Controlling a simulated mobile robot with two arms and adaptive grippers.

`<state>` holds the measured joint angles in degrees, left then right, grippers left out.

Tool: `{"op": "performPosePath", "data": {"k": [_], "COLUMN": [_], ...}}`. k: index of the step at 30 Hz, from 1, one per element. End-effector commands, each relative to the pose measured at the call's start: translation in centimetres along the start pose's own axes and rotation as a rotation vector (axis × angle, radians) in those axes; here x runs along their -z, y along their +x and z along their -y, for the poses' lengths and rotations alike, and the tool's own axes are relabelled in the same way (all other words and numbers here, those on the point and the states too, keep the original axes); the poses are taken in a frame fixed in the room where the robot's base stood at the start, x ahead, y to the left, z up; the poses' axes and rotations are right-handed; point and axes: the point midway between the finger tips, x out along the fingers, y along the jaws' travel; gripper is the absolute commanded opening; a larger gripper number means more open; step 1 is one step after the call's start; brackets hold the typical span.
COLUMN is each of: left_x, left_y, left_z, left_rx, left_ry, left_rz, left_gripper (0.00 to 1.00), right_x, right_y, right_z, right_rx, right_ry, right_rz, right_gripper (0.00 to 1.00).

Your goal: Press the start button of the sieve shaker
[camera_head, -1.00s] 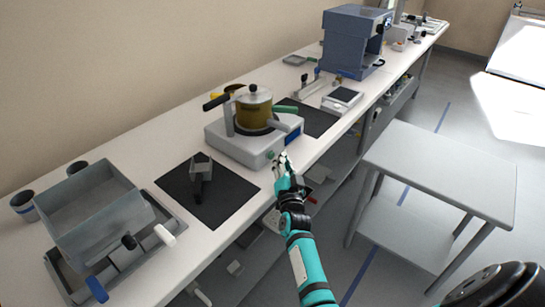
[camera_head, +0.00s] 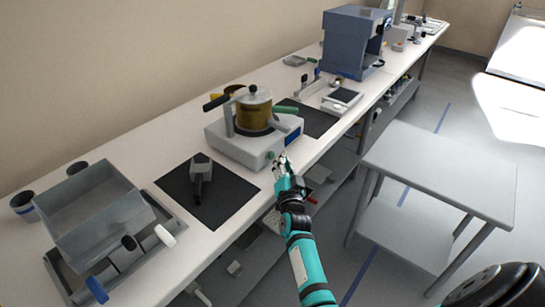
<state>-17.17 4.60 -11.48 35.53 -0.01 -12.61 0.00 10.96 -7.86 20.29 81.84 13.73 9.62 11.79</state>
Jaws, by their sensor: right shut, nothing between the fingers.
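The sieve shaker (camera_head: 238,147) stands on the long bench, a light grey base with a brass-coloured sieve pot (camera_head: 254,115) clamped on top. A small green button (camera_head: 270,155) shows on its front face, near the right gripper. My right gripper (camera_head: 280,161) is shut and empty, just in front of that face at about button height. Whether the fingertips touch the button cannot be told. My left gripper is not in view.
A black mat (camera_head: 225,200) with a dark-handled grey tool (camera_head: 201,178) lies left of the shaker. A grey bin (camera_head: 90,215) stands further left. A balance (camera_head: 342,99) sits beyond the shaker. A grey side table (camera_head: 450,165) stands right of the bench, across a floor gap.

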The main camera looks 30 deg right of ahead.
Motion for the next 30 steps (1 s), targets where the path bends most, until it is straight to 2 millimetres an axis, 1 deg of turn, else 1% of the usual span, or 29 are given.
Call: {"op": "performPosePath", "data": {"k": [12, 30], "left_x": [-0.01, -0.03], "left_y": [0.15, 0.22], "left_z": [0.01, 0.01], "left_rx": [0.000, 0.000], "left_ry": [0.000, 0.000], "left_rz": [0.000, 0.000], "left_gripper": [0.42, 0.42], "right_x": [-0.41, -0.42], "right_y": [0.55, 0.88], "right_z": [0.40, 0.80], "right_rx": [0.000, 0.003], "right_ry": [0.001, 0.004], "right_rz": [0.000, -0.003], "right_gripper": [0.00, 0.00]}}
